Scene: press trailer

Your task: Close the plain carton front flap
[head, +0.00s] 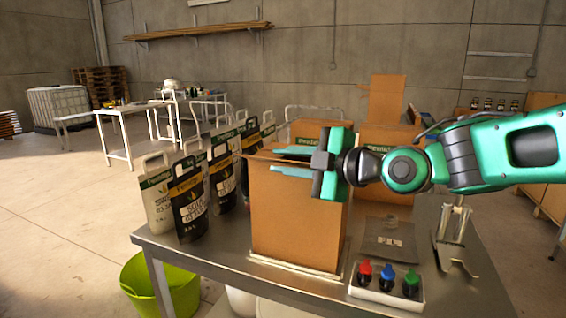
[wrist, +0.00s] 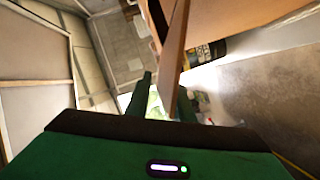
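The plain carton (head: 297,225) stands upright on the metal table, its brown front facing me. My gripper (head: 273,160) reaches in from the right at the carton's top front edge, with one teal finger in front of the board and the other behind it. In the wrist view the front flap (wrist: 175,45) shows nearly edge-on and runs down between the two fingers (wrist: 164,84). The fingers are spread, with a gap on the flap's left; whether the right finger touches it I cannot tell. My gripper hides the carton's top right corner.
Several black and white bags (head: 188,200) stand left of the carton on the table (head: 210,259). A tray with red, blue and green knobs (head: 387,285) lies front right, a metal stand (head: 455,240) behind it. More cartons (head: 385,140) stand behind. A green bucket (head: 165,285) is on the floor.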

